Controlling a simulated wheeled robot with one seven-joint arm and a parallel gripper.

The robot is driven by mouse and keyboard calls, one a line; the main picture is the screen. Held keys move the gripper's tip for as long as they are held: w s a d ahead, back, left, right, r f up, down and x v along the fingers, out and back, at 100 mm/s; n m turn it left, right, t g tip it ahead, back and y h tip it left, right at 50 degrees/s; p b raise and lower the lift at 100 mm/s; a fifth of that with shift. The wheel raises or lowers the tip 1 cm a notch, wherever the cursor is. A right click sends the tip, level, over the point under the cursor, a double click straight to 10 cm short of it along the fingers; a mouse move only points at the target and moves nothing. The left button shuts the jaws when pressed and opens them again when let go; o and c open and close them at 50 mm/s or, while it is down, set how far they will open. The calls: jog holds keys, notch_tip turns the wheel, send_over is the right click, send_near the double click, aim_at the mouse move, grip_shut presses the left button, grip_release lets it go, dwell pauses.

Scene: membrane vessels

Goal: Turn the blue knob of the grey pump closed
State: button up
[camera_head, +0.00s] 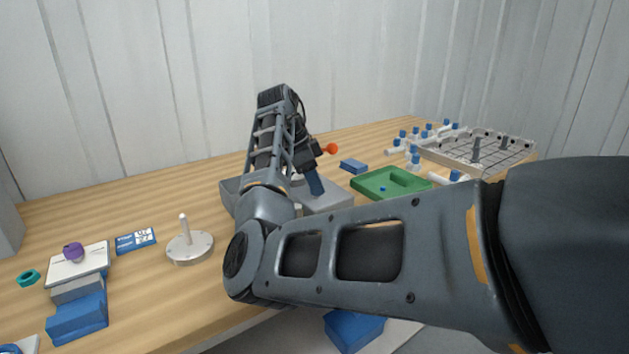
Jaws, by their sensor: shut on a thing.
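The grey pump (335,198) stands on the wooden table in the middle of the view, partly hidden behind my arm. A dark blue upright piece, which looks like the blue knob (315,184), rises from its top. My gripper (310,168) points down from above and is shut on the blue knob. The fingertips are small and dark here, and the rest of my arm hides part of the pump's left and front sides. I cannot tell the knob's angle.
An orange ball (332,149) shows just right of my gripper. A green tray (365,188) and a blue box (353,166) are to the right.

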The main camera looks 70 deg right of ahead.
jog(key=shift+m+y, duration=0.3)
jog(key=shift+m, duration=0.5)
jog(key=o, duration=1.1)
jog(key=shift+c, duration=0.2)
jog(key=shift+r, duration=0.1)
jog(key=v, duration=0.7)
jog(key=shift+w+r, duration=0.25)
jog(key=shift+r, duration=0.05)
